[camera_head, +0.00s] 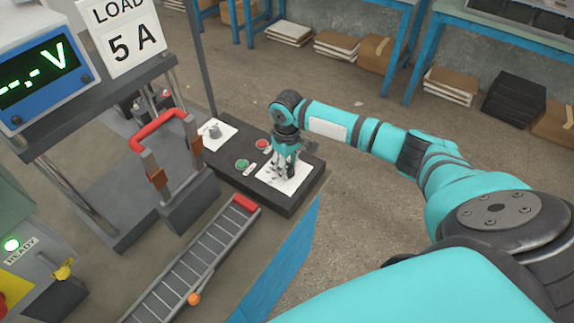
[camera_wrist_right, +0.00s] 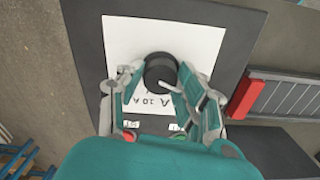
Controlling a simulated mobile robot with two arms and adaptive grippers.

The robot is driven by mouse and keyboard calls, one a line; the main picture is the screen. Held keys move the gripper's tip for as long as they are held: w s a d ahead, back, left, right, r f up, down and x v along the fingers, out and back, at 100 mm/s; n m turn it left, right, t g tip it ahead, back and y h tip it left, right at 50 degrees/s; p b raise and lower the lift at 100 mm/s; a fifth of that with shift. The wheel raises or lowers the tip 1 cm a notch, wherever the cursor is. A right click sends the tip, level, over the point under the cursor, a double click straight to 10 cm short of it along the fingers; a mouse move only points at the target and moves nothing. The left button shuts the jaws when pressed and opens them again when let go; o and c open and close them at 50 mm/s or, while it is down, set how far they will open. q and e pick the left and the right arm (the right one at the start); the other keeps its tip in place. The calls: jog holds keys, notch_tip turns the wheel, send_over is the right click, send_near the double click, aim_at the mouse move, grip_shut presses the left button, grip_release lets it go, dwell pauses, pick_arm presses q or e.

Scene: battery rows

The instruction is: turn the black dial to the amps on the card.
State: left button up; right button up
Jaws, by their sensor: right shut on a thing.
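The card (camera_head: 122,37) on top of the stand reads "LOAD 5 A". The black dial (camera_wrist_right: 160,68) sits on a white scale plate (camera_wrist_right: 205,42) in the wrist view, with a light pointer mark toward its lower right edge. "10 A" shows on the plate below the dial; other marks are partly hidden by my fingers. My right gripper (camera_head: 287,165) points down over the white plate on the dark control box (camera_head: 312,178). In the wrist view its fingers (camera_wrist_right: 159,80) are on both sides of the dial, shut on it. My left gripper does not show.
A green button (camera_head: 242,165) and a red button (camera_head: 262,144) sit beside the plate, with a small grey knob (camera_head: 215,131) farther left. A slotted rail (camera_head: 203,258) with a red end and a red-handled frame (camera_head: 158,130) stand left of the box.

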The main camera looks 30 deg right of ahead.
aim_at(287, 167)
jog(key=shift+r+p, duration=0.15)
jog(key=shift+p, duration=0.5)
jog(key=m+p, duration=0.6)
jog(key=p, duration=0.2)
jog(key=shift+r, duration=0.1)
jog(key=shift+m+p, duration=1.35)
jog(key=shift+m, duration=0.05)
jog(key=shift+d+f, duration=0.1)
jog(key=shift+f, duration=0.1)
jog(key=o, duration=1.1)
notch_tip(287, 167, up, 12)
jog(key=shift+f, duration=0.1)
